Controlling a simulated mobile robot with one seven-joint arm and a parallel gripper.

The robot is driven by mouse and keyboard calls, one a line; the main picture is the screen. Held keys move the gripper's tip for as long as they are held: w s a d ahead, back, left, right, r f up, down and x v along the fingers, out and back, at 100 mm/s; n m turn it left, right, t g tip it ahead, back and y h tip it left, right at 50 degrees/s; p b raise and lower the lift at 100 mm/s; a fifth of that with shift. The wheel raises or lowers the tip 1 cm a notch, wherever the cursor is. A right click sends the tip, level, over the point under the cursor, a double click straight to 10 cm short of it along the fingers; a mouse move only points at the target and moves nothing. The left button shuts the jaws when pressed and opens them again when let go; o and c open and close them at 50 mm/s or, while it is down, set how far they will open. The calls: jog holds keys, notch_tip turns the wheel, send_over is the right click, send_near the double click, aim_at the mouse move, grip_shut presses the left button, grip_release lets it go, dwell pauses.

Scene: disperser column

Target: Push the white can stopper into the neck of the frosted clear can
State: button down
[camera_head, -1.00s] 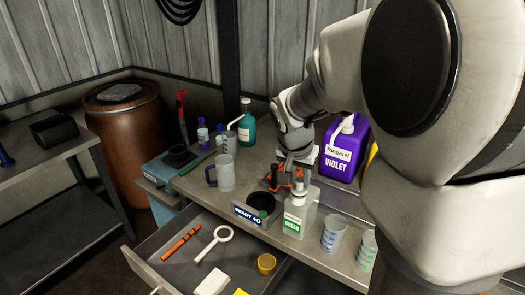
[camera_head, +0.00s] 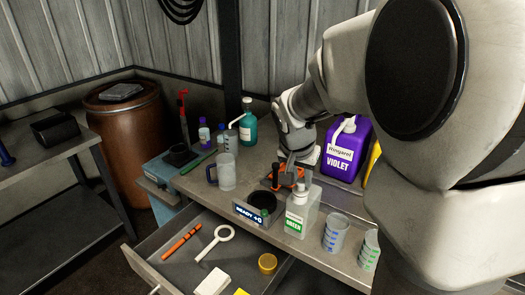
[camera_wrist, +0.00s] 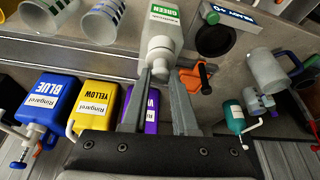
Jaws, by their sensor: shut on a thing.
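The frosted clear can (camera_head: 298,219) with a GREEN label stands upright near the front edge of the bench. It also shows at the top of the wrist view (camera_wrist: 163,22). The white can stopper (camera_wrist: 160,66) shows between my fingertips, in line with the can's neck. My gripper (camera_wrist: 161,74) is shut on it. In the head view my gripper (camera_head: 292,177) is just behind the can's top. The fingers hide part of the stopper, and I cannot tell how deep it sits in the neck.
A device (camera_head: 249,216) with a READY display and a dark round well stands left of the can. An orange tool with a black handle (camera_wrist: 193,78) lies close by my fingers. Graduated cups (camera_head: 334,233) stand to the right. An open drawer (camera_head: 190,262) juts out below.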

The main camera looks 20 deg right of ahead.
jog(key=shift+f+b, duration=0.15)
jog(key=shift+b, duration=0.15)
dwell(0.5)
jog(key=shift+c, duration=0.6)
grip_release()
jog(key=shift+r+p, duration=2.35)
jog(key=shift+r, duration=1.2)
